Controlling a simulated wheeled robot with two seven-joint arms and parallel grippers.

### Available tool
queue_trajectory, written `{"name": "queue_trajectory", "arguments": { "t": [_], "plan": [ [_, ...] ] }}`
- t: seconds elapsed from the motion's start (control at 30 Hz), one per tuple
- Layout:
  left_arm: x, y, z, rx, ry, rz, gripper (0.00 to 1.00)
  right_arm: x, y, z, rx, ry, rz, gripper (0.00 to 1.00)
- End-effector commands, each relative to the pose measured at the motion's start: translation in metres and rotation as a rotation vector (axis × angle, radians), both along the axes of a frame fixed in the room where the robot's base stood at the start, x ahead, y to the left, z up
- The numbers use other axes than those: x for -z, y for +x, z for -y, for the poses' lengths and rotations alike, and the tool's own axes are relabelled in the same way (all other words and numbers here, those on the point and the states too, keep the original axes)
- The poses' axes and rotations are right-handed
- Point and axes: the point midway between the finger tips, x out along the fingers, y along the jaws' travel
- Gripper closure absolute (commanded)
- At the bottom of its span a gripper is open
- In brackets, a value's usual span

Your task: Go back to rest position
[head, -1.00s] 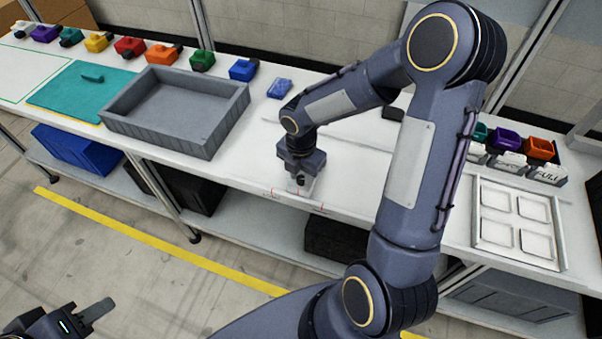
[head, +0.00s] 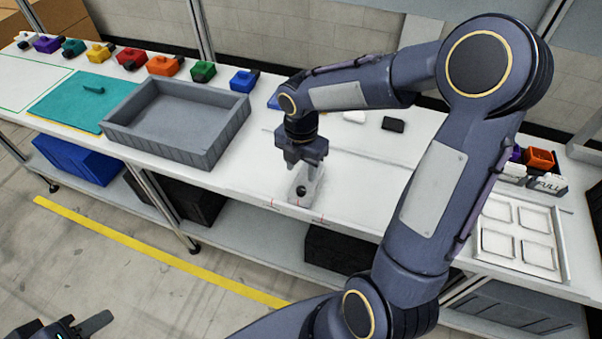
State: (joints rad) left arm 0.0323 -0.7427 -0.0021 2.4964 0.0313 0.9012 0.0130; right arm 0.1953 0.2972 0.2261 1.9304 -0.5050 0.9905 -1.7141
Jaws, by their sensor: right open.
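My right gripper (head: 302,166) points down, open, over the front part of the white table (head: 240,200). A small pale grey fixture with a dark round spot (head: 301,191) stands directly below its fingers, near the front edge. I cannot tell whether the fingers still touch it. My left gripper (head: 78,328) is low in the bottom left corner, away from the table and partly cut off by the frame; its jaw opening is unclear.
A grey tray (head: 118,126) and a teal mat (head: 50,105) lie on the left of the table. A white four-pocket tray (head: 482,262) is at right. Open floor lies in front.

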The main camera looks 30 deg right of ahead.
Motion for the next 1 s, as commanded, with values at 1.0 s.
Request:
{"name": "queue_trajectory", "arguments": {
  "t": [1.0],
  "plan": [
    [0.000, 0.000, 0.000, 0.000, 0.000, 0.000, 0.64, -0.081, -0.114, -0.014, 1.315, 0.327, 0.128, 0.55]
  ]
}}
